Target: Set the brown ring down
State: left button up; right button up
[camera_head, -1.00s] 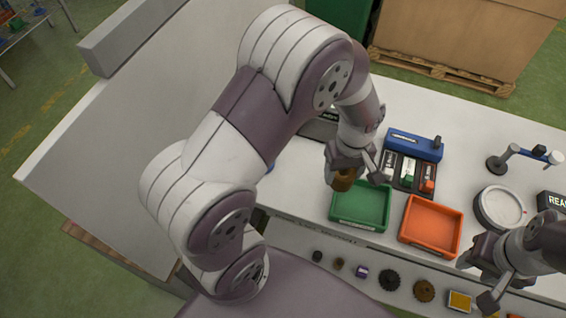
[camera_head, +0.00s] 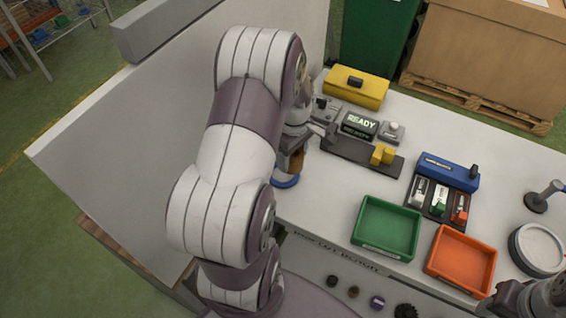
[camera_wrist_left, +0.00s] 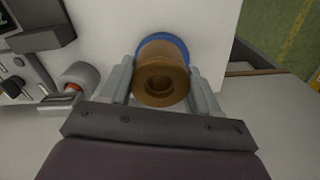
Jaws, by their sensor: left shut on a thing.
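My left gripper (camera_wrist_left: 162,92) is shut on the brown ring (camera_wrist_left: 160,84) in the left wrist view, with a finger on each side of it. In the head view the brown ring (camera_head: 294,163) shows beside my left arm, near the left end of the white table. A blue round piece (camera_head: 286,181) lies just below the ring in that view. It also shows as a blue rim (camera_wrist_left: 172,42) behind the ring in the wrist view. I cannot tell if the ring touches it. My right gripper is at most barely in view at the lower right edge.
A green tray (camera_head: 387,226) and an orange tray (camera_head: 461,262) stand on the table to the right. A dark fixture with a yellow block (camera_head: 383,154), a READY display (camera_head: 359,124) and a yellow box (camera_head: 356,88) stand behind.

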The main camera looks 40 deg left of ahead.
pick_arm(q)
jog(key=shift+s+a+f, duration=0.15)
jog(key=shift+a+f, duration=0.25)
jog(key=shift+a, duration=0.25)
jog(key=shift+s+a+f, duration=0.15)
jog(key=shift+a+f, duration=0.2)
jog(key=shift+a, duration=0.25)
notch_tip(320, 180, down, 4)
jog(key=shift+s+r+p, duration=0.1)
jog(key=shift+r+p, duration=0.05)
jog(key=shift+p, duration=0.3)
jog(key=shift+f, duration=0.25)
jog(key=o, duration=1.4)
jog(key=shift+f, duration=0.15)
